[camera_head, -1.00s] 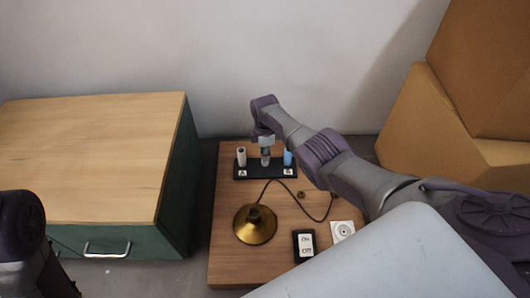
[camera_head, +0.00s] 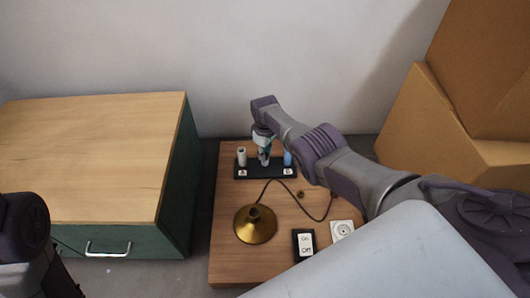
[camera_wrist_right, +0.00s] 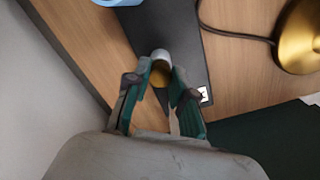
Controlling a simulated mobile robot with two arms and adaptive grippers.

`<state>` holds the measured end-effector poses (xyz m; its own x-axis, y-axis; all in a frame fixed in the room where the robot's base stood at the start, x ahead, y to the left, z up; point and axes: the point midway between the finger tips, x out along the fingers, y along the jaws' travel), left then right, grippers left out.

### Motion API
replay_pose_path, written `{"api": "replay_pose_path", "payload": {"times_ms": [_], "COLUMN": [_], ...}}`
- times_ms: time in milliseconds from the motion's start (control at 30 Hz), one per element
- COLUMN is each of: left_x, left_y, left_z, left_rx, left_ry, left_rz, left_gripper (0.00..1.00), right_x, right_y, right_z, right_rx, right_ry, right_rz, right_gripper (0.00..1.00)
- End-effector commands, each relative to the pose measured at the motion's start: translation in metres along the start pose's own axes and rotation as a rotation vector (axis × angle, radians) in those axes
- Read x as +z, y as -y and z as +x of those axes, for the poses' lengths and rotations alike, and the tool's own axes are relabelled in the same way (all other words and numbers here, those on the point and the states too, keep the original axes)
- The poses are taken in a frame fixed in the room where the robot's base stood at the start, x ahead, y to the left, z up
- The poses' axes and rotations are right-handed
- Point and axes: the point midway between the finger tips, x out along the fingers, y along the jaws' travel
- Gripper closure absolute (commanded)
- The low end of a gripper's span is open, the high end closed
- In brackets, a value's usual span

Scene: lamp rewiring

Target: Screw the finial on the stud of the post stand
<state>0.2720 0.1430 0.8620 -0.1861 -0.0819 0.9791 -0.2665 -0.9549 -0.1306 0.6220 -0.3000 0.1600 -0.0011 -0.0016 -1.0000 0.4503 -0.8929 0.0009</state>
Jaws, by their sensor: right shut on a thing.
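My right gripper (camera_head: 264,161) points down over the middle of the black post stand (camera_head: 263,177), between the white post (camera_head: 242,155) and the blue post (camera_head: 287,158). In the right wrist view, its green fingers (camera_wrist_right: 163,85) close around a small brass-coloured piece (camera_wrist_right: 158,77) that looks like the finial. A pale cylinder (camera_wrist_right: 161,55) shows right at that piece, beyond the fingertips. The gripper hides the stud, so I cannot tell whether the threads meet. My left gripper is out of view; only part of the left arm shows at lower left.
The wooden board (camera_head: 228,262) carries a brass lamp base (camera_head: 255,226) with a black cord, a small brass part (camera_head: 301,194), an on/off switch (camera_head: 304,244) and a white socket (camera_head: 342,230). A green cabinet (camera_head: 172,200) stands left, a cardboard box (camera_head: 440,130) right.

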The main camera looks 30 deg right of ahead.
Motion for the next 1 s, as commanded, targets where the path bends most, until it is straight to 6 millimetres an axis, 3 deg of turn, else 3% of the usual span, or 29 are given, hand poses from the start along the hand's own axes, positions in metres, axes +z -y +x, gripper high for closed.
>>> {"api": "replay_pose_path", "payload": {"times_ms": [33, 333, 567, 600, 733, 1000], "left_x": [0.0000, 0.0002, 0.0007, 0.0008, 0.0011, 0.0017], "left_y": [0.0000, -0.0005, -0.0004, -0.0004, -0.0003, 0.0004], "left_z": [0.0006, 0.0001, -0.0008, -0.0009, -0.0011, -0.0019], "left_rx": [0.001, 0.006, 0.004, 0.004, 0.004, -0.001], "left_ry": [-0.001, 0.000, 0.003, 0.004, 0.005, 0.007], "left_rz": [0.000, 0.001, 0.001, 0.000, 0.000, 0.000], "left_gripper": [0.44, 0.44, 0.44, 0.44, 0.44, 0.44], "right_x": [-0.0020, -0.0022, -0.0020, -0.0020, -0.0015, -0.0005], "right_y": [0.0008, 0.0003, 0.0001, 0.0001, 0.0001, 0.0000], "right_z": [-0.0011, -0.0010, -0.0009, -0.0009, -0.0007, -0.0001], "right_rx": [-0.001, -0.001, 0.000, 0.000, 0.000, 0.000], "right_ry": [-0.005, -0.005, -0.005, -0.005, -0.003, -0.001], "right_rz": [0.084, 0.307, 0.333, 0.333, 0.332, 0.331], "right_gripper": [1.00, 1.00, 1.00, 0.70, 0.48, 0.47]}}
